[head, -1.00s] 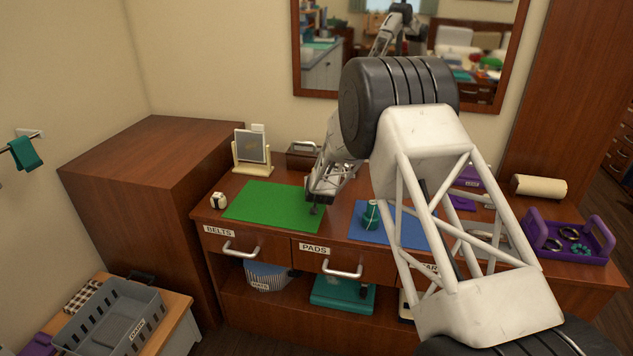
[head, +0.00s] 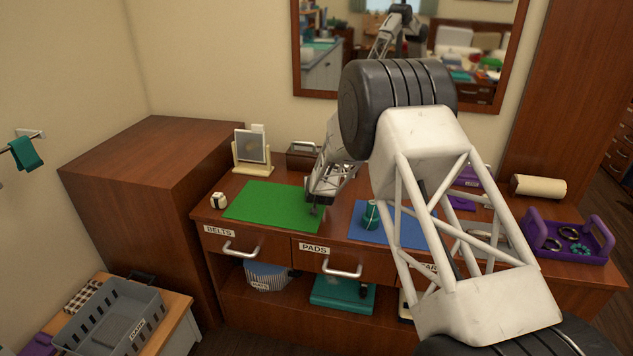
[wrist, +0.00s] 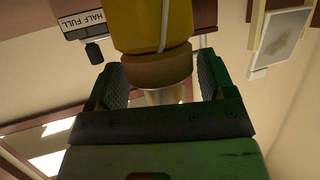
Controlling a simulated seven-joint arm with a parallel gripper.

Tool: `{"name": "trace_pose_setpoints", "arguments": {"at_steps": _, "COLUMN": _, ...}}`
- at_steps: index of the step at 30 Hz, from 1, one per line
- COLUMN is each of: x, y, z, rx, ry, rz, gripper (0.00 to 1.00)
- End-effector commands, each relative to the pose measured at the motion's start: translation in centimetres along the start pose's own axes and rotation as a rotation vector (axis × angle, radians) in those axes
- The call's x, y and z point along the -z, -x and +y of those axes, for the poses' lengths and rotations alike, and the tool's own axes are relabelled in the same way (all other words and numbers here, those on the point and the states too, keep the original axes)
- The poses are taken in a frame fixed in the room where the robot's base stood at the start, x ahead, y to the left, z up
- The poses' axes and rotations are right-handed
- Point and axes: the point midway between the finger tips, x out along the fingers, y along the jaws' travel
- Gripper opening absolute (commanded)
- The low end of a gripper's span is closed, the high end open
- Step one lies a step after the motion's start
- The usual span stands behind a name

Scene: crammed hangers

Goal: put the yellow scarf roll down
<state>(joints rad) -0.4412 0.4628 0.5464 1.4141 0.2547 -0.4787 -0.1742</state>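The yellow scarf roll (wrist: 150,25) fills the top middle of the wrist view, with a thin pale string across it and a brown band at its near end. My gripper (wrist: 160,72) has its two dark ribbed finger pads on either side of that brown end, and it looks shut on the roll. In the head view the lower end of my arm hangs over the right edge of the green mat (head: 268,205). I cannot make out the yellow roll there. Whether it touches the mat is hidden.
A teal roll (head: 371,215) stands upright on the blue mat (head: 408,234). A framed stand (head: 251,152), a small brown box (head: 302,155) and a white roll (head: 217,199) are near the green mat. A purple tray (head: 569,242) sits far right. Most of the green mat is clear.

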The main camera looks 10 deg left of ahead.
Motion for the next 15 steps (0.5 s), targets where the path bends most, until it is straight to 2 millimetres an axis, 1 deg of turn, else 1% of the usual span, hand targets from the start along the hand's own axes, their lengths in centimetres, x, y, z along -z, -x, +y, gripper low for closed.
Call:
{"name": "trace_pose_setpoints", "arguments": {"at_steps": 1, "x": -2.04, "y": -0.32, "z": 0.08, "rx": -0.002, "ry": 0.002, "rz": -0.018, "gripper": 0.83}}
{"name": "trace_pose_setpoints", "arguments": {"at_steps": 2, "x": -2.07, "y": -0.32, "z": 0.09, "rx": -0.002, "ry": 0.002, "rz": -0.018, "gripper": 0.86}}
{"name": "trace_pose_setpoints", "arguments": {"at_steps": 10, "x": -2.14, "y": -0.29, "z": 0.09, "rx": -0.002, "ry": 0.002, "rz": -0.019, "gripper": 0.86}}
{"name": "trace_pose_setpoints", "arguments": {"at_steps": 15, "x": -1.75, "y": -0.12, "z": 0.09, "rx": -0.002, "ry": 0.002, "rz": -0.02, "gripper": 0.86}}
